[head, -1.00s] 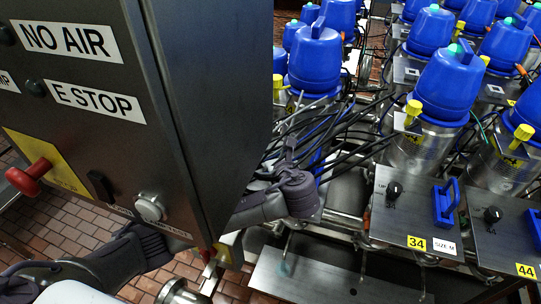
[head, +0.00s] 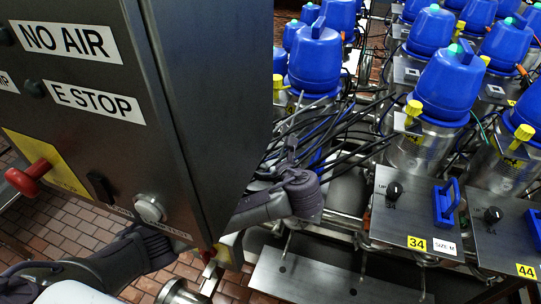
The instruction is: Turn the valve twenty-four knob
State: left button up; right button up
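No label reading 24 shows in the head view, and I cannot make out the valve twenty-four knob. The area left of the valve panel marked 34 (head: 407,222) is covered by my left arm and a grey control cabinet. My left gripper (head: 290,153) is at the end of the arm that emerges from behind the cabinet, among dark hoses left of panel 34. Its fingers blend into the hoses, so I cannot tell whether they are open or touching anything. My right gripper is not in view.
The grey cabinet (head: 215,110), with NO AIR and E STOP labels and a red knob (head: 28,178), fills the left side. Panel 34 has a black knob (head: 394,190) and blue handle (head: 446,203). Panel 44 (head: 515,245) is to its right. Blue-topped valves (head: 449,85) stand behind.

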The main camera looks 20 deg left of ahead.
pick_arm(q)
jog(key=shift+s, duration=0.1)
jog(key=v, duration=1.2)
